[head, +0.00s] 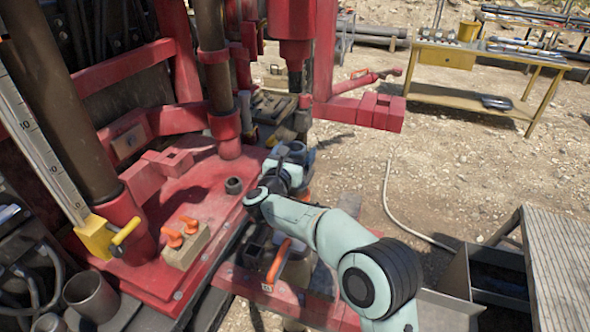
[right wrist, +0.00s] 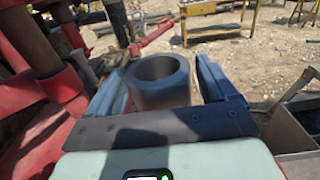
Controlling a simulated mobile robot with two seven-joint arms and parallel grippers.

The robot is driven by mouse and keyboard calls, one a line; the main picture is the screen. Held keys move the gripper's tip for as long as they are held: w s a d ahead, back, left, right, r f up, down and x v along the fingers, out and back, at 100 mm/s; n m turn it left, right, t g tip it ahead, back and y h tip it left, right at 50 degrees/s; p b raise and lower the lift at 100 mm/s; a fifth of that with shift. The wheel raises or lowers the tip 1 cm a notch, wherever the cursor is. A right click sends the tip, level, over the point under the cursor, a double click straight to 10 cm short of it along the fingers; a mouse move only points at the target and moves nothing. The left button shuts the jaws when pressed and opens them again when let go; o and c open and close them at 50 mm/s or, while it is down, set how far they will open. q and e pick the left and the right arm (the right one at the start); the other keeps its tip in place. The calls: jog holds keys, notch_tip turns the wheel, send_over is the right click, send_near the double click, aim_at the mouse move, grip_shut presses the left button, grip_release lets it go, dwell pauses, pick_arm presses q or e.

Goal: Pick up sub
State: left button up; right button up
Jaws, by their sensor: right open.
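The sub, a grey metal hollow cylinder (right wrist: 160,88), stands upright in the right wrist view with its round open top facing up. It is between the two blue-grey fingers of my right gripper (right wrist: 164,86). The jaws are open; gaps show on both sides near its top, and its lower part is hidden by the gripper's dark crossbar. In the head view my right gripper (head: 290,160) is beside the red rig deck, and I cannot clearly make out the sub behind it. My left gripper is not in view.
The red deck (head: 195,215) carries a small dark cylinder (head: 233,185) and a block with orange levers (head: 185,245). Red columns and a red arm (head: 365,110) stand close by. A yellow table (head: 470,95) is at the back right, with open gravel before it.

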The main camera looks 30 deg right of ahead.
grip_shut()
jog(key=shift+r, duration=0.2)
